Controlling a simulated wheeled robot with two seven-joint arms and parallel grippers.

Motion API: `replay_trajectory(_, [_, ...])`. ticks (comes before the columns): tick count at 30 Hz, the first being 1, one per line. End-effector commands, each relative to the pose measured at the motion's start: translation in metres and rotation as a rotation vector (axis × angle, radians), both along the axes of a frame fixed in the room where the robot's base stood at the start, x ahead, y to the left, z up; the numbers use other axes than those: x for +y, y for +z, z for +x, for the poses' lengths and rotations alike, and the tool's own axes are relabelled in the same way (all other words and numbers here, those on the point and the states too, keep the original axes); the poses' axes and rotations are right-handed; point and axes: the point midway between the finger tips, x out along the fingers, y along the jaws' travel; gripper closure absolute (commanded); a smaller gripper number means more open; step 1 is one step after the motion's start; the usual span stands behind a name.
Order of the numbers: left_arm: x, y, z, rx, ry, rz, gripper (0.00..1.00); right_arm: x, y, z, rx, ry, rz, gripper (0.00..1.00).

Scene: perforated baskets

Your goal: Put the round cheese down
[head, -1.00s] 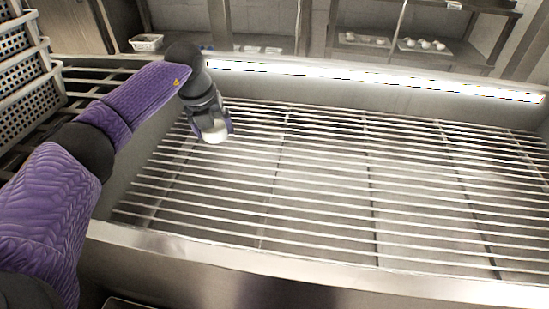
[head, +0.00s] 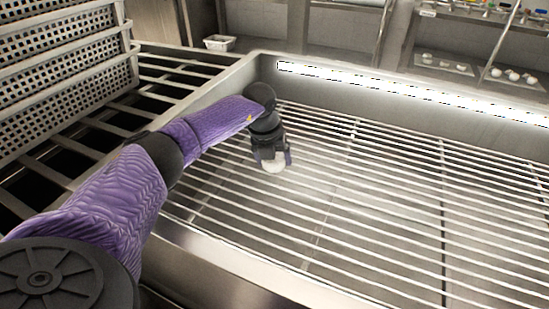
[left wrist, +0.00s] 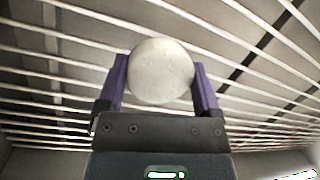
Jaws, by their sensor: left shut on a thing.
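The round cheese (head: 274,167) is white and held at the tip of my left gripper (head: 272,160) in the head view. In the left wrist view the cheese (left wrist: 161,71) sits between the two purple fingers of the left gripper (left wrist: 160,82), which is shut on it. The gripper points down over the metal rack (head: 340,215) of the steel basin, towards its left side. Whether the cheese touches the bars I cannot tell. My right gripper is not in view.
Perforated baskets (head: 65,75) are stacked at the left on a barred shelf (head: 165,75). The basin's steel wall (head: 215,95) stands left of the gripper. The rack to the right is clear. A white tray (head: 219,42) and shelves with small white items (head: 443,63) are behind.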

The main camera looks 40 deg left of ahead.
Motion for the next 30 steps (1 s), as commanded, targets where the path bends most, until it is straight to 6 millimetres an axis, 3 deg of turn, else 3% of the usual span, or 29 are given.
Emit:
replay_trajectory(15, [0.000, -0.011, 0.000, -0.001, -0.001, -0.001, 0.87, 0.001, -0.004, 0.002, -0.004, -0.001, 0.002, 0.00])
replay_trajectory(16, [0.000, -0.011, 0.000, -0.001, -0.001, -0.001, 0.12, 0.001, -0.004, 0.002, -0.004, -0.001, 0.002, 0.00])
replay_trajectory(18, [0.000, -0.011, 0.000, -0.001, -0.001, -0.001, 0.00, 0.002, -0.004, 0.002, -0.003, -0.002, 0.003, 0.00])
replay_trajectory(26, [0.000, -0.005, 0.000, -0.003, -0.001, 0.000, 0.00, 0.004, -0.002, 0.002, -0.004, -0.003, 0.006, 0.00])
replay_trajectory(30, [0.001, 0.032, -0.005, -0.007, -0.002, 0.001, 0.00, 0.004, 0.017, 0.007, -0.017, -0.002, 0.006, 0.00])
